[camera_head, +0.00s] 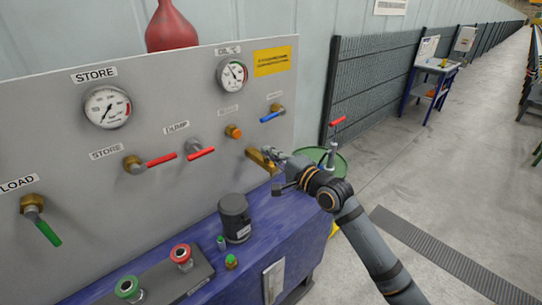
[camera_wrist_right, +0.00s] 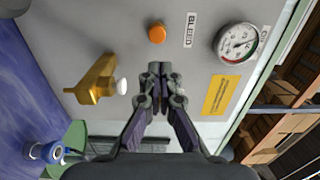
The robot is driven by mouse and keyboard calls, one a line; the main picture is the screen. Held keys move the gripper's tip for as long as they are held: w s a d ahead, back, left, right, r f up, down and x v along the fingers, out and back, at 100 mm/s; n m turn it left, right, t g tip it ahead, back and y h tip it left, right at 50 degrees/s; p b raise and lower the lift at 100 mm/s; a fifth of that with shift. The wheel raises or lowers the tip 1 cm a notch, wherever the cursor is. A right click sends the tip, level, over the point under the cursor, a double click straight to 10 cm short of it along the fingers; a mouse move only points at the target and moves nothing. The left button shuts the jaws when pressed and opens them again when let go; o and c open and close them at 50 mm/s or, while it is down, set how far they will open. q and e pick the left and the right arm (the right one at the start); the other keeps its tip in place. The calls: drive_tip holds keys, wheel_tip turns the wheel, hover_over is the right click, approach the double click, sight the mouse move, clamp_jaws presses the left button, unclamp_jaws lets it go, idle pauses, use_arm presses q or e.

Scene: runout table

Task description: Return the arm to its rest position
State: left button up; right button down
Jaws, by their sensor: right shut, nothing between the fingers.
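My right arm comes in from the lower right in the head view. Its right gripper (camera_head: 288,174) is in front of the right part of the grey panel (camera_head: 180,88), close to a brass fitting (camera_head: 260,160). In the wrist view the right gripper's fingers (camera_wrist_right: 160,72) are together and empty, pointing at the panel. The brass fitting (camera_wrist_right: 96,82) with a white knob lies to their left, apart from them. An orange button (camera_wrist_right: 157,34) is beyond the fingertips. My left gripper is not in view.
Valves with red handles (camera_head: 201,153) stick out of the panel. A green drum (camera_head: 338,163) stands behind my wrist. The floor (camera_head: 440,165) to the right is open.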

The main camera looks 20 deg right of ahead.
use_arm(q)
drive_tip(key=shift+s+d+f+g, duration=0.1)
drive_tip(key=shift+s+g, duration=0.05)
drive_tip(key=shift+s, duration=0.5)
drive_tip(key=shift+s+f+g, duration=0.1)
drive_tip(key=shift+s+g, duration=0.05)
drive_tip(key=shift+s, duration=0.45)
use_arm(e)
drive_tip(key=shift+s, duration=0.15)
